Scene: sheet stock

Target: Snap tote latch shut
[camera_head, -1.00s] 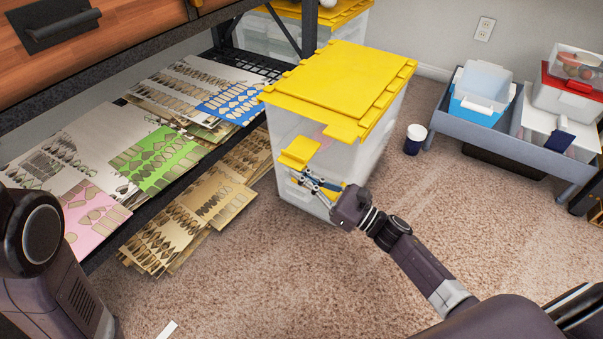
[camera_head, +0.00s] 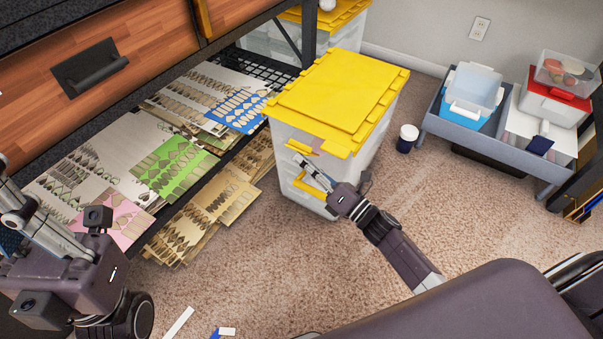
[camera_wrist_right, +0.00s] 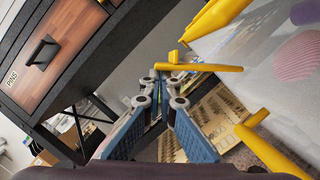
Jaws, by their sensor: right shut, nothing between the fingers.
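The clear tote (camera_head: 285,140) stands on the carpet with its yellow lid (camera_head: 335,90) on. Its yellow latch (camera_head: 303,148) sticks out from the front face below the lid edge. The latch also shows in the right wrist view as a yellow bar (camera_wrist_right: 190,67). My right gripper (camera_head: 298,160) is shut and empty, its tips just under the latch's outer edge; whether they touch it I cannot tell. They also show in the right wrist view (camera_wrist_right: 160,80). My left gripper (camera_head: 22,215) is at the left edge, away from the tote, partly cut off.
A yellow handle (camera_head: 310,186) sits lower on the tote's front. A low shelf with printed sheets (camera_head: 175,165) is close on the left. A dark-blue jar with white lid (camera_head: 406,139) and a grey cart (camera_head: 475,135) stand to the right. Carpet in front is mostly clear.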

